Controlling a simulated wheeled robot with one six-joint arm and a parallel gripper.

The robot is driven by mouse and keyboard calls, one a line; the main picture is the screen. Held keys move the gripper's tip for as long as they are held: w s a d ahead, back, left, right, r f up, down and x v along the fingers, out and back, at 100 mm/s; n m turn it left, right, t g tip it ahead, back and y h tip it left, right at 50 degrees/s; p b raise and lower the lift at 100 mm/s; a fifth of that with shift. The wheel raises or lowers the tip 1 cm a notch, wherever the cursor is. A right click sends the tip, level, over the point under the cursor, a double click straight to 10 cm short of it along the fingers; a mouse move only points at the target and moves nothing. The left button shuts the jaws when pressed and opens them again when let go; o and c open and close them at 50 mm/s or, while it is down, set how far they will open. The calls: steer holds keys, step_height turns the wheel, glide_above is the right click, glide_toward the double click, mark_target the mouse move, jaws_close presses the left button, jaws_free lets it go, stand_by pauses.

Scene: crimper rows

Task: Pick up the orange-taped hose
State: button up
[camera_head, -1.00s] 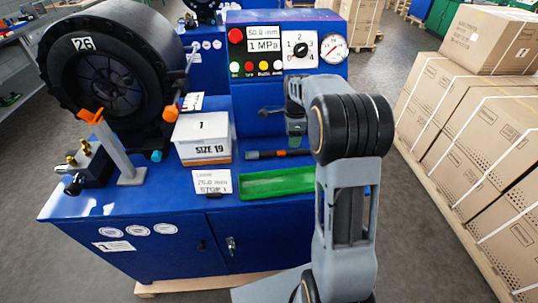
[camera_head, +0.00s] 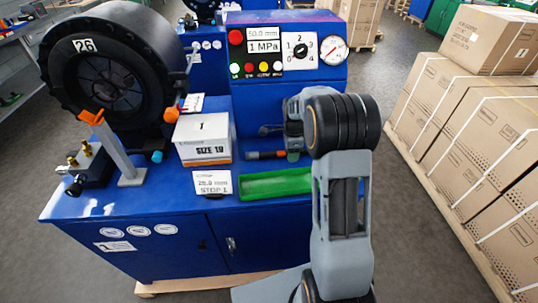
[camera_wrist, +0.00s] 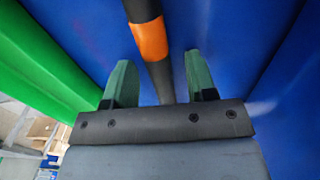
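The orange-taped hose (camera_head: 262,155) is a short dark hose lying on the blue bench top, behind the green tray. In the wrist view the orange tape band (camera_wrist: 149,40) shows on the dark hose. My gripper (camera_head: 293,155) is low over the hose's right part, to the right of the tape in the head view. In the wrist view my gripper (camera_wrist: 158,82) is open, with its two green fingers on either side of the hose and a gap to each. The hose's right end is hidden by my gripper in the head view.
The green tray (camera_head: 272,184) lies in front of the hose. A white SIZE 19 box (camera_head: 204,138) and a stop card (camera_head: 213,184) are to the left. The blue control panel (camera_head: 283,92) rises behind. The large black crimper (camera_head: 105,75) stands at far left.

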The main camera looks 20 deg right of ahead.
jaws_close()
stand_by(0.5)
